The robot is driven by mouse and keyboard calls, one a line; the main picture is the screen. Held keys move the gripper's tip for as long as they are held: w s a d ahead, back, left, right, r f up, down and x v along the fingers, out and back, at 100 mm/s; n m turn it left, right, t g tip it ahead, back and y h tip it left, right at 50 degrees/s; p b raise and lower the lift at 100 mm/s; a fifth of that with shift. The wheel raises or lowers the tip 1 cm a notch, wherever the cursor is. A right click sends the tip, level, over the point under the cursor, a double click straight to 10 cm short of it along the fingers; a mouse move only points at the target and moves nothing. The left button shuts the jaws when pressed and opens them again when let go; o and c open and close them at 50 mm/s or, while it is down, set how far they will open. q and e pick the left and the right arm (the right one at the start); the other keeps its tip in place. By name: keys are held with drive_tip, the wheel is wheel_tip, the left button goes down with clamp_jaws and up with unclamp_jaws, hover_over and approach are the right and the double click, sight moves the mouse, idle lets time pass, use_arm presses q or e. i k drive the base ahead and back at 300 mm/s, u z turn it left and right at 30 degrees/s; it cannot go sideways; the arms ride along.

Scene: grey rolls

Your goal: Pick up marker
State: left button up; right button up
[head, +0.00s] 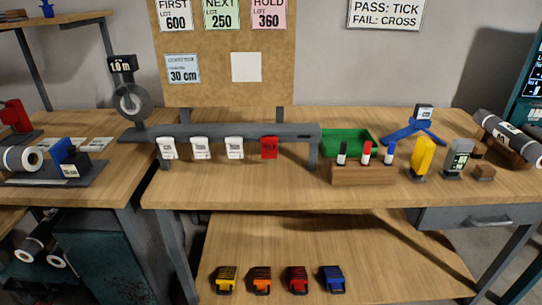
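Three markers stand upright in a wooden block (364,174) on the right half of the workbench. From left to right they are a black-capped marker (342,154), a red-capped marker (366,153) and a blue-capped marker (389,153). Their lower ends are hidden in the block. Neither of my grippers shows in the head view.
A green tray (345,137) sits right behind the markers. A yellow device (422,157) and a grey device (458,159) stand right of the block. A grey rail (230,132) with hanging tags runs to the left. The bench front (240,192) is clear.

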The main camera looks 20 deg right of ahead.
sight(343, 144)
drive_tip(key=u, duration=0.55)
drive_tip(key=i, duration=1)
drive_tip(key=z, duration=1.6)
